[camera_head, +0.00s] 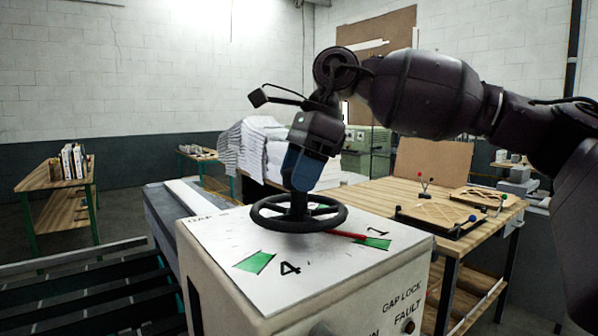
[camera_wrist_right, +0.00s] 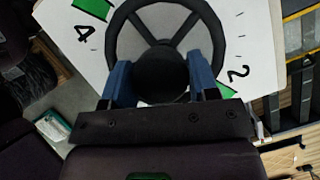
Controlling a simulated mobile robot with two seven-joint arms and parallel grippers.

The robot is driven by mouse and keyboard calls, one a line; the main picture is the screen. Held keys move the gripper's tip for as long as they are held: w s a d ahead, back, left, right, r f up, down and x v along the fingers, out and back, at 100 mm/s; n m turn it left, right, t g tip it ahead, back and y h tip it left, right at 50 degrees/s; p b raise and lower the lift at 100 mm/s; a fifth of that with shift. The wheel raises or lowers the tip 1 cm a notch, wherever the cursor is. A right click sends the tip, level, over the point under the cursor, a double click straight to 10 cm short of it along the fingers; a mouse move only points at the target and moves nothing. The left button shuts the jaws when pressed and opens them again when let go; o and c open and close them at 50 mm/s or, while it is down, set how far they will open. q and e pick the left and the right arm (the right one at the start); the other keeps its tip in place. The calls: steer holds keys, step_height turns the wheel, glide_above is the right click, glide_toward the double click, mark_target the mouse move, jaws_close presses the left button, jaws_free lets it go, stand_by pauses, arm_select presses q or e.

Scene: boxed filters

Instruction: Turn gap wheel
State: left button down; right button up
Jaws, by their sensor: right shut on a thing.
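The gap wheel (camera_head: 270,222) is a black spoked handwheel lying flat on top of a white machine box. A white dial plate (camera_head: 215,242) under it carries green patches and the numbers 4 and 2. A red pointer (camera_head: 346,235) sticks out from the wheel near the right green patch. My right gripper (camera_head: 298,190), with blue fingers, reaches down from above and is shut on the wheel's hub. In the right wrist view the wheel (camera_wrist_right: 214,28) shows with the dark hub between the two blue fingers (camera_wrist_right: 160,80). My left gripper is not in view.
The machine box (camera_head: 360,290) has labels "GAP LOCK" and "FAULT" on its front. A wooden table (camera_head: 385,192) with fixtures stands behind it at right. A shelf (camera_head: 60,184) with books is at far left. Dark rails (camera_head: 80,290) lie at left.

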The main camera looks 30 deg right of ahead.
steer(key=o, duration=1.2)
steer(key=shift+o, duration=0.2)
steer(key=shift+r, duration=0.1)
steer(key=v, duration=1)
steer(key=shift+r, duration=0.3)
steer(key=shift+d, duration=0.15)
